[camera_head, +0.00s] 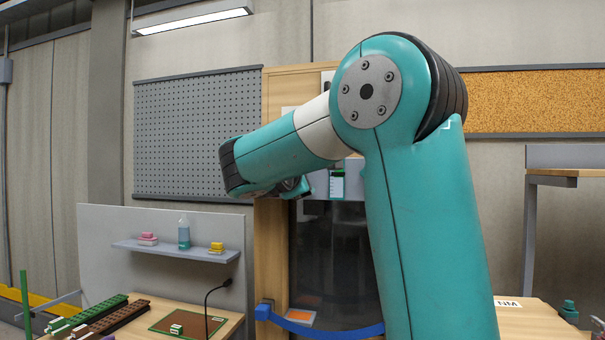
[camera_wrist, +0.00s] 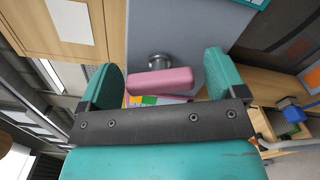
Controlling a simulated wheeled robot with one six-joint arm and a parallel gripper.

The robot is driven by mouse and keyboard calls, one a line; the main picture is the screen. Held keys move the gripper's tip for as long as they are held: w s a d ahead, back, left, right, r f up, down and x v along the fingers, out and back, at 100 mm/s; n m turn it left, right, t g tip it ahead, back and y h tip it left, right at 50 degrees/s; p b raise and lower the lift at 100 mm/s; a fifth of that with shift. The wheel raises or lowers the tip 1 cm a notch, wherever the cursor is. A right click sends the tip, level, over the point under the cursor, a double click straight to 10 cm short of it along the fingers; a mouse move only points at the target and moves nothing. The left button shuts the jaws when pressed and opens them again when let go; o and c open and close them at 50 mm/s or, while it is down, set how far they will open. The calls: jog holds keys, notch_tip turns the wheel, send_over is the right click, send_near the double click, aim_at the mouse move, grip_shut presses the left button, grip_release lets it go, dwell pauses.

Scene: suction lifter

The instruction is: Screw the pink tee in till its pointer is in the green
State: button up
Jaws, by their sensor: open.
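The pink tee (camera_wrist: 158,82) shows in the wrist view, its bar lying across the space between my fingers. A metal stem (camera_wrist: 159,60) joins it to a grey panel (camera_wrist: 175,30). My gripper (camera_wrist: 165,85) is open, with one teal finger on each side of the bar, and I see no clear contact. A coloured dial (camera_wrist: 145,100) with green and orange parts shows partly behind the bar. I cannot make out its pointer. In the head view my arm hides the tee, and only part of my gripper (camera_head: 290,188) shows.
In the head view a blue strap (camera_head: 330,328) crosses the front of a dark glass panel in a wooden frame (camera_head: 272,230). A shelf (camera_head: 175,250) with a bottle and small blocks is at the left. A bench (camera_head: 155,312) stands below it.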

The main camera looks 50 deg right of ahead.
jog(key=shift+a, duration=0.1)
jog(key=c, duration=0.9)
jog(key=shift+b, duration=0.3)
